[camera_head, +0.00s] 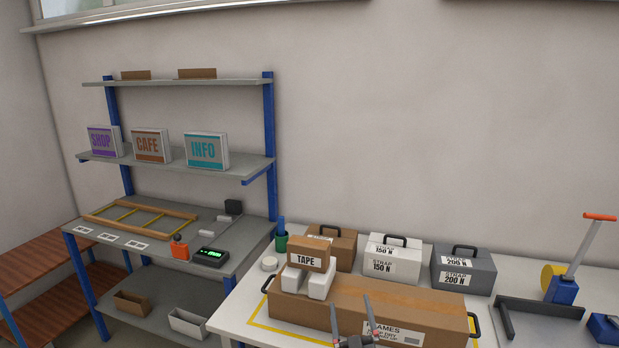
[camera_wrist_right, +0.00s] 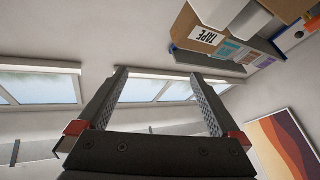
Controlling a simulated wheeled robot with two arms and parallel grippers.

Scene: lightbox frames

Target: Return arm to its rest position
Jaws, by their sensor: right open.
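My right gripper (camera_head: 350,302) is at the bottom of the head view, in front of the long brown carton marked FRAMES (camera_head: 400,300). Its two fingers stand apart and point up. In the right wrist view the open right gripper (camera_wrist_right: 158,76) has nothing between its fingers, with windows and wall behind them. My left gripper is not in view. A small brown TAPE box (camera_head: 308,257) rests on white blocks (camera_head: 320,283) on top of the long carton; the TAPE box also shows at the upper right of the wrist view (camera_wrist_right: 207,37).
A shelf rack with lightbox signs (camera_head: 206,151) stands at left. Open air surrounds the gripper's fingertips.

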